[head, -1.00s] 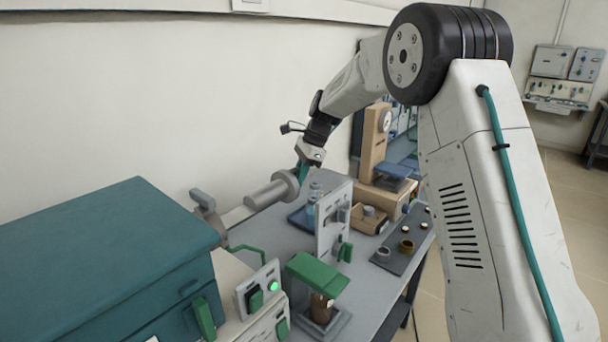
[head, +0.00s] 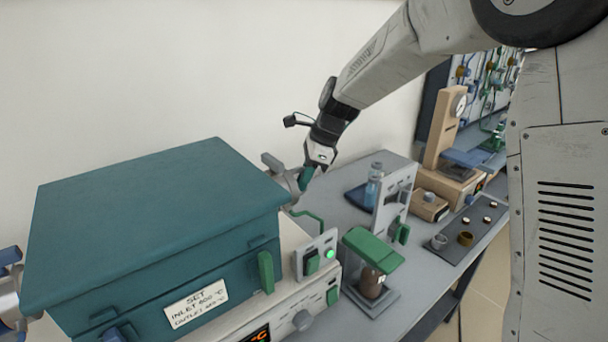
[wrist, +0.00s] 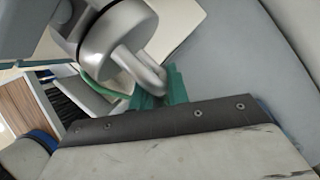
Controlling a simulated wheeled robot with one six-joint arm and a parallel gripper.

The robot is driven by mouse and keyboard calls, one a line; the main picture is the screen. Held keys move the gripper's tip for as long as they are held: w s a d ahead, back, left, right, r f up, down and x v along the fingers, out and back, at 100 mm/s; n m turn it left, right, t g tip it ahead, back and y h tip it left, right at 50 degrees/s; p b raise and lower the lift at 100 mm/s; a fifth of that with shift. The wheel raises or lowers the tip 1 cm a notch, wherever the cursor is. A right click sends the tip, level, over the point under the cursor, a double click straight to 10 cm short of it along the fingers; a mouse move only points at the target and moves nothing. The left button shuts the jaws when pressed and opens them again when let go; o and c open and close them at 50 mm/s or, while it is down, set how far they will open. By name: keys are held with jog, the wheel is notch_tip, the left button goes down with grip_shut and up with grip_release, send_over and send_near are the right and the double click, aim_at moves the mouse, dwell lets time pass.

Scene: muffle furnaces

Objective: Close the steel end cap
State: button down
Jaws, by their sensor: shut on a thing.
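The steel end cap (head: 286,184) shows beside the right end of the teal furnace (head: 155,215), partly hidden by the furnace and my gripper. In the wrist view the cap (wrist: 112,40) is a round grey disc with a bent loop handle (wrist: 143,68). My gripper (head: 306,178) reaches down to the cap from above right. Its green fingers (wrist: 162,88) are shut on the loop handle in the wrist view. Whether the cap is seated against the furnace tube is hidden.
A white panel (head: 394,192), a bottle (head: 375,178) and a green-topped device (head: 372,250) stand on the grey bench right of the furnace. A tan instrument (head: 445,140) and a dark tray (head: 460,235) lie further right. A blank wall is behind.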

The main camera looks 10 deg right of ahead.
jog(key=shift+a+r, duration=0.15)
jog(key=shift+a, duration=0.05)
jog(key=c, duration=1.5)
grip_release()
jog(key=shift+a, duration=0.1)
jog(key=shift+o, duration=0.5)
jog(key=shift+a, duration=0.15)
jog(key=shift+d, duration=0.3)
jog(key=v, duration=0.7)
jog(key=shift+r, duration=0.3)
jog(key=shift+d, duration=0.1)
